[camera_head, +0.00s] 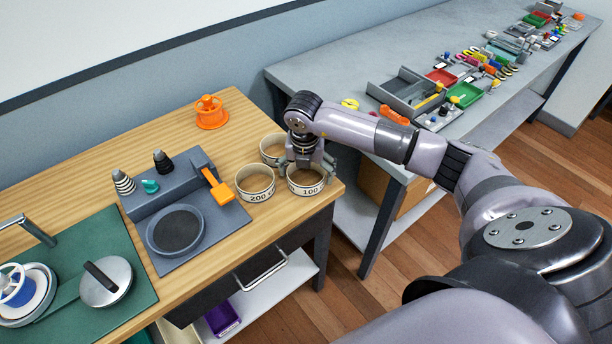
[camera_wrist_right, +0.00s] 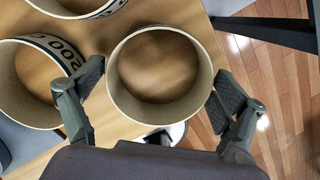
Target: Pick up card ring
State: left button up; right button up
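Three open card rings stand on the wooden bench near its right corner. The ring marked 100 (camera_head: 307,188) is below my right gripper (camera_head: 306,164). The ring marked 200 (camera_head: 256,195) is to its left, and a third ring (camera_head: 270,141) is behind. In the right wrist view, the 100 ring (camera_wrist_right: 112,98) lies between the two spread fingers of my right gripper (camera_wrist_right: 158,88). The finger pads are very close to its outer wall; I cannot tell whether they touch. The 200 ring (camera_wrist_right: 20,112) is close beside the left finger. My left gripper is not in view.
A grey fixture (camera_head: 215,235) with a round dark plate and an orange lever (camera_head: 217,188) stands left of the rings. An orange spool (camera_head: 210,112) is behind. The bench edge is just right of the rings. A grey table (camera_head: 330,66) with trays and tools stands beyond.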

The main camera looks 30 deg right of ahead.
jog(key=c, duration=0.4)
jog(key=shift+r, duration=0.15)
